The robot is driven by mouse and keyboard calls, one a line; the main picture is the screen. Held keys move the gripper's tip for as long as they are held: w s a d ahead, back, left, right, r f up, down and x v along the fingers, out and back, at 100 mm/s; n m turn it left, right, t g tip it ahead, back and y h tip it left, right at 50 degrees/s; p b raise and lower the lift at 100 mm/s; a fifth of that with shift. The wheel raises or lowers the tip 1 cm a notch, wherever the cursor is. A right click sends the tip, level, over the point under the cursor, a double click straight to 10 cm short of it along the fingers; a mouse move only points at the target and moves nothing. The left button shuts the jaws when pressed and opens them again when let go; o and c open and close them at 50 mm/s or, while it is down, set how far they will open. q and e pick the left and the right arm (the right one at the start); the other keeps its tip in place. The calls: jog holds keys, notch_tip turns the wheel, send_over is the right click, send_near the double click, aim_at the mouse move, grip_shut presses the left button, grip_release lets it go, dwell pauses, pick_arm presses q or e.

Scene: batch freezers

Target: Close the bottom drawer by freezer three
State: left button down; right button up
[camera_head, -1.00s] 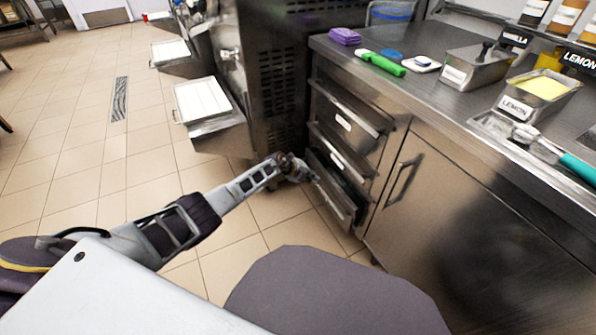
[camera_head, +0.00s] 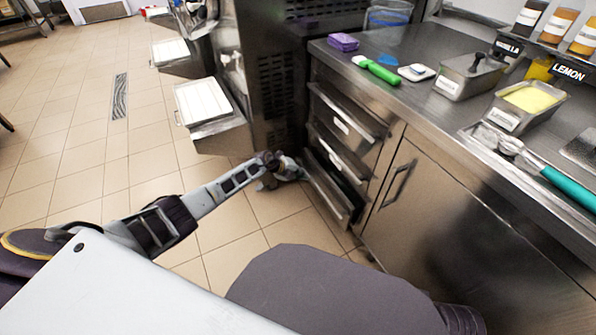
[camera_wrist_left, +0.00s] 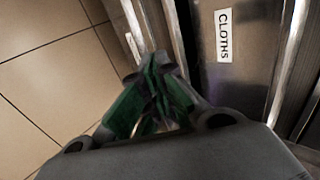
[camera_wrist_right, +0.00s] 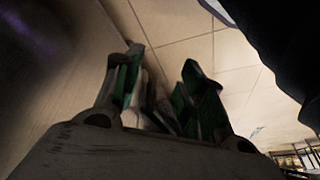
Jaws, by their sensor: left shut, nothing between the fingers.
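The bottom drawer (camera_head: 328,192) of the steel counter unit beside the freezer is pulled out, with a dark gap above its front. My left gripper (camera_head: 298,172) is low, beside the far end of this drawer's front; I cannot tell whether it touches. In the left wrist view its green-padded fingers (camera_wrist_left: 155,75) are shut and empty, near a drawer front labelled CLOTHS (camera_wrist_left: 224,36). My right gripper (camera_wrist_right: 155,80) shows only in its wrist view, fingers spread and empty, with floor tiles beyond. Its place relative to the drawer is unclear.
Two more drawers, a top one (camera_head: 343,118) and a middle one (camera_head: 338,155), are above. A cupboard door (camera_head: 430,215) is to the right. The freezer (camera_head: 270,85) stands behind, with a tray (camera_head: 203,101) jutting out at left. Tiled floor (camera_head: 150,165) at left is clear.

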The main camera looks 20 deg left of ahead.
pick_arm(q)
jog(key=shift+p+v, duration=0.65)
jog(key=shift+v, duration=0.7)
pick_arm(e)
jog(key=shift+d, duration=0.35)
